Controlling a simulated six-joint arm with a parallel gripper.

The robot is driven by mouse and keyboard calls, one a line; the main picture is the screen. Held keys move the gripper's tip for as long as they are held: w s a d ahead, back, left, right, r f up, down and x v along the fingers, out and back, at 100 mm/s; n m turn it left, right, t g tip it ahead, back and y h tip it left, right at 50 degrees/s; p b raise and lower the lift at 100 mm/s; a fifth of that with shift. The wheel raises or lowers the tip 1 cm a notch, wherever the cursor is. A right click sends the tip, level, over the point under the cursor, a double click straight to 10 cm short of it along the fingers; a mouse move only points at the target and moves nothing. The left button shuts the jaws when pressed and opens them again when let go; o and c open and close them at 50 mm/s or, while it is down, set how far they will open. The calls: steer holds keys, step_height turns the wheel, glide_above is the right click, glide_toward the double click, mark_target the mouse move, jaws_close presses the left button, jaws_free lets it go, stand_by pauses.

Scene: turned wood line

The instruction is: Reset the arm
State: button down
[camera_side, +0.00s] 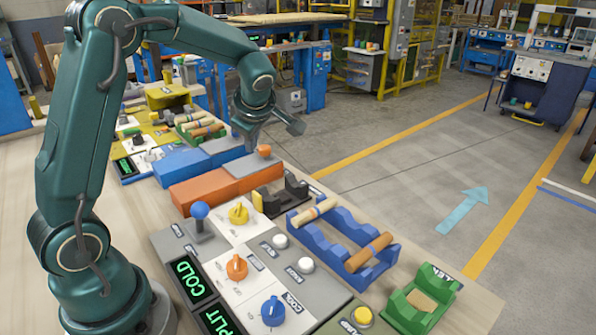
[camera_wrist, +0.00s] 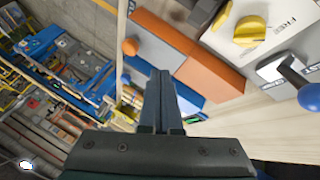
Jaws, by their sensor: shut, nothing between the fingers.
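My dark green arm rises from the table at left in the side view. My gripper (camera_side: 251,143) points down above the far part of the bench, close to the orange and grey box (camera_side: 262,174) with an orange knob (camera_side: 264,151). In the wrist view my gripper (camera_wrist: 160,75) has its fingers together with nothing between them. The orange knob (camera_wrist: 130,47) and its box (camera_wrist: 211,78) lie beyond the fingers there. I cannot tell the exact gap between the fingertips and the box.
Nearby is a control panel with a blue-ball lever (camera_side: 200,211), a yellow dial (camera_side: 238,213), an orange dial (camera_side: 236,266) and a blue dial (camera_side: 272,311). A blue rack (camera_side: 330,248) holds turned wood pieces. A green cradle (camera_side: 435,289) stands at right. Open floor lies beyond the table.

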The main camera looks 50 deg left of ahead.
steer(key=s+d+r+m+t+h, duration=0.2)
steer(key=s+d+r+m+t, duration=0.15)
steer(key=s+d+r, duration=0.35)
steer(key=s+d+f+m+h, duration=0.2)
steer(key=s+d+m, duration=0.3)
steer(key=m, duration=0.4)
steer(key=s+d+f+m+h, duration=0.2)
steer(key=s+d+m, duration=0.3)
steer(key=d+m, duration=0.2)
steer(key=shift+s+m+g+h, duration=0.15)
steer(key=shift+m+g+h, duration=0.25)
steer(key=shift+m, duration=0.95)
